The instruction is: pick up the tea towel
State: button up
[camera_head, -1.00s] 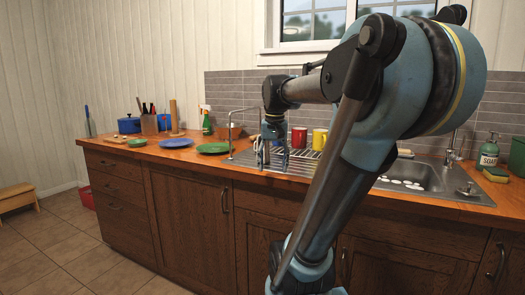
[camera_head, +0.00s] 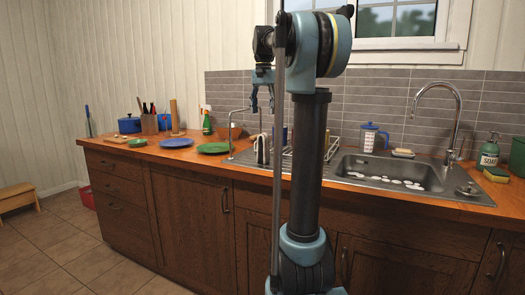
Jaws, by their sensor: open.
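A pale cloth with dark stripes, seemingly the tea towel (camera_head: 262,149), is upright beside the metal stand near the left end of the draining area. Whether it hangs from the stand or rests on the rack I cannot tell. My gripper (camera_head: 263,106) is open and empty, fingers pointing down. In the picture it is above the cloth, with a clear gap between them.
Green plates (camera_head: 213,148) and a blue plate (camera_head: 176,143) lie on the counter to the left. A thin metal stand (camera_head: 231,130) rises beside the cloth. The sink (camera_head: 385,173), tall tap (camera_head: 457,110) and a blue-and-white press (camera_head: 368,137) are to the right. My arm hides part of the rack.

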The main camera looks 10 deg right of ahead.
aim_at(263, 134)
notch_tip(263, 134, down, 11)
jog(key=shift+f, duration=0.15)
jog(key=shift+w+f, duration=0.15)
jog(key=shift+f, duration=2.55)
jog(key=shift+c, duration=0.4)
jog(key=c, duration=1.1)
